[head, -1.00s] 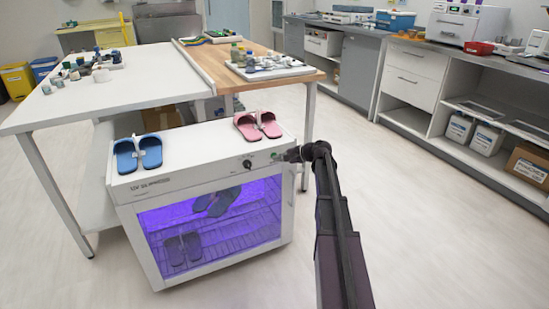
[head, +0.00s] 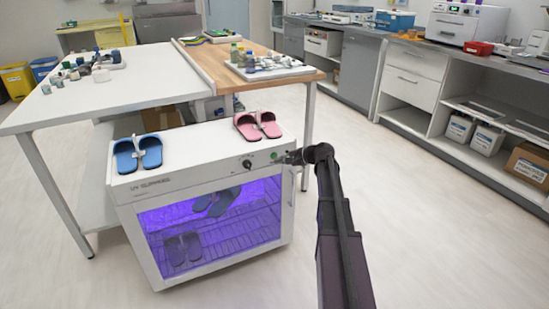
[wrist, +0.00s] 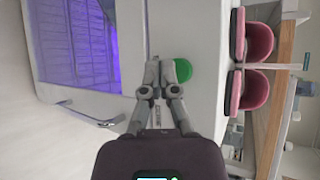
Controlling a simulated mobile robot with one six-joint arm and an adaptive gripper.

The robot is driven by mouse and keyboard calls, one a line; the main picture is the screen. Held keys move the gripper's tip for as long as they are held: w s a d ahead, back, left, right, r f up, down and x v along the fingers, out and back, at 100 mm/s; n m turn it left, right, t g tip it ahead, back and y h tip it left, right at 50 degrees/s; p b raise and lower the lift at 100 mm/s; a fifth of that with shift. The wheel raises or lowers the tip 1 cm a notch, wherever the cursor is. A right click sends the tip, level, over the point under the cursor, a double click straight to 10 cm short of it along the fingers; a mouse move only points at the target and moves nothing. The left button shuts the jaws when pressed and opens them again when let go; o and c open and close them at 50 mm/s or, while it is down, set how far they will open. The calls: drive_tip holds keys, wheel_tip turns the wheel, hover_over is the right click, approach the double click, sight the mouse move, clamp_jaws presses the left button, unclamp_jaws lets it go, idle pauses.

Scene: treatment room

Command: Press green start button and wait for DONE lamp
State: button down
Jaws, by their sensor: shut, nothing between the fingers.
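The green start button (head: 274,156) sits on the front panel of the white UV cabinet (head: 180,178), right of a black knob (head: 247,163). The button shows large and round in the wrist view (wrist: 183,70). My gripper (head: 286,158) is shut and empty, its tips close to the button's right side in the head view. In the wrist view the closed fingertips (wrist: 166,72) overlap the button's edge; I cannot tell whether they touch it. The cabinet glows purple inside, with dark slippers behind its window. I cannot make out a DONE lamp.
Blue slippers (head: 138,152) and pink slippers (head: 258,125) lie on the cabinet top. A table (head: 100,95) with small jars stands behind it. A counter (head: 455,52) with equipment lines the right. The floor between is clear.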

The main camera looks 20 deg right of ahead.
drive_tip(key=shift+s, duration=2.5)
drive_tip(key=s+a+f+n+g+h, duration=0.1)
drive_tip(key=s+a+f+n+g, duration=0.3)
drive_tip(key=a, duration=0.4)
drive_tip(key=s+a+f+n+g+h, duration=0.1)
drive_tip(key=s+a+f+n+g, duration=0.15)
drive_tip(key=s+a, duration=0.45)
drive_tip(key=s+a+f+n+g+h+p, duration=0.1)
drive_tip(key=s+a+f+n+g+h, duration=0.1)
drive_tip(key=s+a+n+h, duration=0.3)
drive_tip(key=s+a+f+n+g+h, duration=0.15)
drive_tip(key=s+a, duration=0.25)
drive_tip(key=s, duration=0.4)
wheel_tip(320, 180, up, 38)
drive_tip(key=p, duration=3.7)
drive_tip(key=shift+w+d+f, duration=0.15)
drive_tip(key=shift+d+f, duration=0.05)
drive_tip(key=shift+d, duration=0.1)
